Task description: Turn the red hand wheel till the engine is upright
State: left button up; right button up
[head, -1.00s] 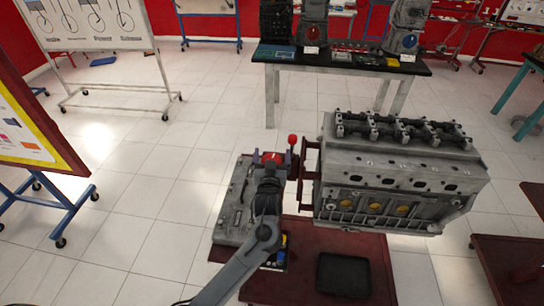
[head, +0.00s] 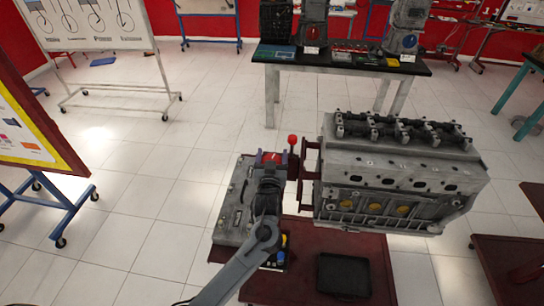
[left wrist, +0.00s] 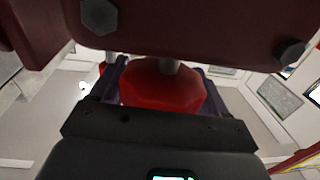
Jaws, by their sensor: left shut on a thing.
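The grey engine block (head: 400,180) is held on a dark red stand at the right of my left arm in the head view. It looks upright, with its valve gear on top and a slight tilt I cannot judge. The red hand wheel (left wrist: 165,88) shows in the left wrist view between the two purple fingers of my left gripper (left wrist: 163,92). The gripper is shut on it. In the head view only a little red of the wheel shows at my left gripper (head: 271,158), mostly hidden by the wrist. My right gripper is not in view.
A red knob (head: 292,139) on a lever stands just right of my left gripper. A black tray (head: 343,274) lies on the red stand base (head: 290,288). A dark red plate (left wrist: 200,25) with bolts is close above the gripper.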

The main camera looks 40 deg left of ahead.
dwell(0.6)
pick_arm(q)
jog(key=o, duration=0.9)
jog(key=shift+o, duration=0.2)
jog(key=shift+s+d, duration=0.1)
jog(key=shift+d, duration=0.05)
jog(key=v, duration=1)
jog(key=shift+s+p, duration=0.25)
jog(key=shift+p, duration=0.05)
jog(key=shift+d, duration=0.1)
